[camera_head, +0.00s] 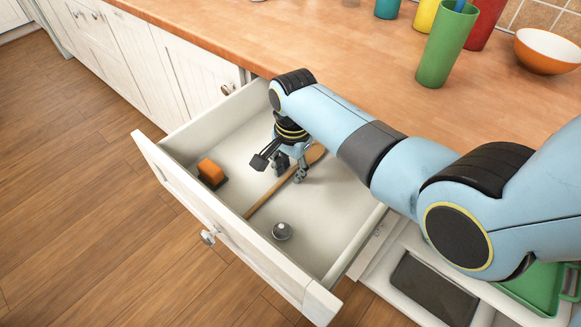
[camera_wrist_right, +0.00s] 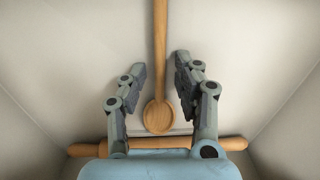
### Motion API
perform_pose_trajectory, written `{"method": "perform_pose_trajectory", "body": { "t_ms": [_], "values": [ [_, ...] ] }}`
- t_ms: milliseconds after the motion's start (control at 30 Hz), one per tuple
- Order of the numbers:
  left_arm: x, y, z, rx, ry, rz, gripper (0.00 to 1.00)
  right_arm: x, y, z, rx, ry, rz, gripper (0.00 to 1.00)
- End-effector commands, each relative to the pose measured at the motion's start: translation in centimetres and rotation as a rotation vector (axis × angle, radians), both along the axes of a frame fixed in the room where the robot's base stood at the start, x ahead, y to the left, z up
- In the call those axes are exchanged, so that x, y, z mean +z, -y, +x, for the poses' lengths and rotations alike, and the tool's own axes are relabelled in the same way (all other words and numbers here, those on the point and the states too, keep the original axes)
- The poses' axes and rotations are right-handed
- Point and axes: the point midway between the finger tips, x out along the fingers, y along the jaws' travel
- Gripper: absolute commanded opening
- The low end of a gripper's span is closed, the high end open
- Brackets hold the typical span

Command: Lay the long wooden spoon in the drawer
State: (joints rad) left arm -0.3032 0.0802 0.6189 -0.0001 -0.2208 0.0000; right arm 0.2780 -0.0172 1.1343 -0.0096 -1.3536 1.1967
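The long wooden spoon (camera_head: 262,198) lies on the floor of the open white drawer (camera_head: 185,205), slanting across it. My right gripper (camera_head: 290,174) is low in the drawer over the spoon. In the right wrist view the spoon's handle (camera_wrist_right: 160,45) runs between the two fingers of the open gripper (camera_wrist_right: 160,68), with a gap on each side. Its bowl (camera_wrist_right: 159,116) lies towards the palm. The spoon is not gripped. My left gripper is not in view.
An orange block with a dark base (camera_head: 211,172) and a small silver round object (camera_head: 282,231) lie in the drawer. A rolling pin (camera_wrist_right: 230,144) lies crosswise near the spoon's bowl. A green cup (camera_head: 445,48) and an orange bowl (camera_head: 546,52) stand on the counter (camera_head: 330,50).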

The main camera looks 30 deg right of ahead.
Motion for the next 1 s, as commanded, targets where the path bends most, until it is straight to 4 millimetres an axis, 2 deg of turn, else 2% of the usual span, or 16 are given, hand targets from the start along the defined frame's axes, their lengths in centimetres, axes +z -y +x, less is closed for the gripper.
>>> {"method": "perform_pose_trajectory", "body": {
  "t_ms": [233,367,800,1000],
  "values": [
    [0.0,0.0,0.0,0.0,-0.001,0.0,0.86,0.0,0.0,-0.1,0.0,-0.002,0.0,0.35],
    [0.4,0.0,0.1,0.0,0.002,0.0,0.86,0.9,0.0,-0.1,0.0,0.001,0.0,0.35],
    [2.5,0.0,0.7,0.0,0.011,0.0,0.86,10.1,0.1,-0.4,0.0,0.002,0.0,0.35],
    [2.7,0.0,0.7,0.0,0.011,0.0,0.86,12.0,0.1,-0.6,0.0,-0.001,0.0,0.35]
  ]
}}
